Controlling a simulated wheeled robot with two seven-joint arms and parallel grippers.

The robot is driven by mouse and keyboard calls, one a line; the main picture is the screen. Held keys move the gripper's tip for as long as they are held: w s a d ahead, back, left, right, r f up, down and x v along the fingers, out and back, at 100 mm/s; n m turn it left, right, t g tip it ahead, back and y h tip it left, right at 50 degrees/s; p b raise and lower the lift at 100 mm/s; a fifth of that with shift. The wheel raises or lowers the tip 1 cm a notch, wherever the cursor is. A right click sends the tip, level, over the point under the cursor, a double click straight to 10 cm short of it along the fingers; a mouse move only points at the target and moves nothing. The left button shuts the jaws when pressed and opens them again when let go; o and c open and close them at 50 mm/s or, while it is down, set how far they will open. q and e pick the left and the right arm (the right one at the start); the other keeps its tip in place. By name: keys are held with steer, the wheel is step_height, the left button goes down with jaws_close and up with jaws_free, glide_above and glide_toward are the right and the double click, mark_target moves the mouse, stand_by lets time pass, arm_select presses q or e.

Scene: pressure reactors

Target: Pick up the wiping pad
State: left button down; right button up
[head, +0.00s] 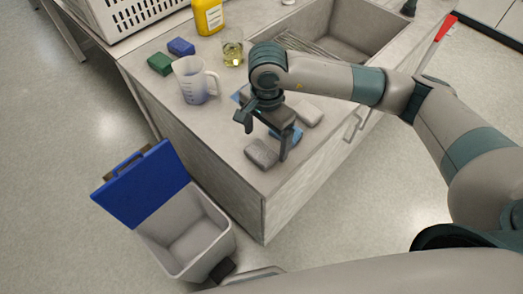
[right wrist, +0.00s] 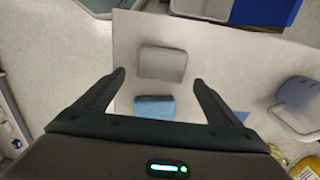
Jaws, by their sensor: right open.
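Several small pads lie on the counter; I cannot tell which is the wiping pad. A grey pad (head: 262,153) lies near the counter's front corner and shows in the right wrist view (right wrist: 163,63) just beyond the fingertips. A blue pad (right wrist: 155,107) lies beside it, between the fingers, partly hidden in the head view (head: 291,134). A whitish pad (head: 308,111) lies to the right in the head view. My right gripper (head: 264,136) points down above the pads, open and empty, its fingertips (right wrist: 159,77) apart. My left gripper is out of view.
A measuring jug (head: 193,82), a glass beaker (head: 232,53), a yellow bottle (head: 208,16), and green (head: 160,63) and blue (head: 181,46) blocks stand behind the gripper. A sink (head: 350,28) is at the back. An open bin (head: 186,243) stands on the floor below.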

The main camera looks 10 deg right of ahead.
mark_target(265, 149)
steer(key=shift+a+f+p, duration=0.1)
steer(key=shift+f+p, duration=0.55)
steer(key=shift+f, duration=1.15)
steer(key=shift+c, duration=0.3)
steer(key=c, duration=1)
